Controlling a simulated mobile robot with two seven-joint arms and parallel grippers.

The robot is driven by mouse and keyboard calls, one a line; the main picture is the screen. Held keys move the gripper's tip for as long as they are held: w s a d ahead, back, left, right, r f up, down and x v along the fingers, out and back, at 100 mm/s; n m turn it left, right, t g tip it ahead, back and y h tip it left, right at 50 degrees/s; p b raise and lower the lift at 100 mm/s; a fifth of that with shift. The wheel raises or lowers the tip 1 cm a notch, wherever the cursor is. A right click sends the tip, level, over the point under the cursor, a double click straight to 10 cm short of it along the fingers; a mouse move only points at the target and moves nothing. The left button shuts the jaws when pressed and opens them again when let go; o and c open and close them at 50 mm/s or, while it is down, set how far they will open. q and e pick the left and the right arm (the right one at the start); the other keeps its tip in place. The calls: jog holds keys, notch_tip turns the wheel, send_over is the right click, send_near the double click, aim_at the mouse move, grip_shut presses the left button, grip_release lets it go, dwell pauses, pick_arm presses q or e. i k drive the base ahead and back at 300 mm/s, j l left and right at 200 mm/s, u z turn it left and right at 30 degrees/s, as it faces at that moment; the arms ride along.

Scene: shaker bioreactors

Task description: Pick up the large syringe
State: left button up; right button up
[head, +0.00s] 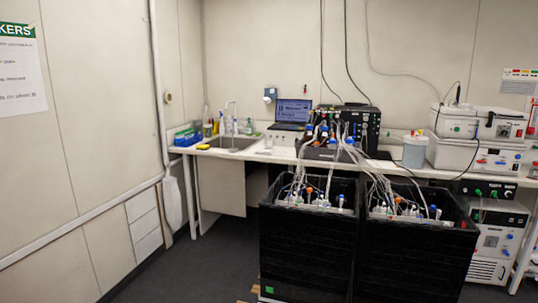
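I cannot make out a large syringe in the head view; small items on the counter and in the crates are too small to tell apart. Neither of my grippers shows in this view. A long white counter (262,156) runs along the back wall.
Two black crates, a left one (305,250) and a right one (415,255), stand before the counter, full of tubing and bottles. A sink (232,143) is at the back left. White instruments (470,153) are at the right. Dark floor (205,265) is clear at the left.

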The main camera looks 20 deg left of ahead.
aim_at(259, 151)
jog(key=i+j+u, duration=1)
jog(key=i+u, duration=0.25)
jog(key=i, duration=0.2)
jog(key=i+u, duration=0.2)
jog(key=i, duration=1.15)
jog(key=i+z, duration=0.25)
jog(key=i, duration=0.4)
jog(key=i+j+z, duration=0.2)
jog(key=i, duration=0.45)
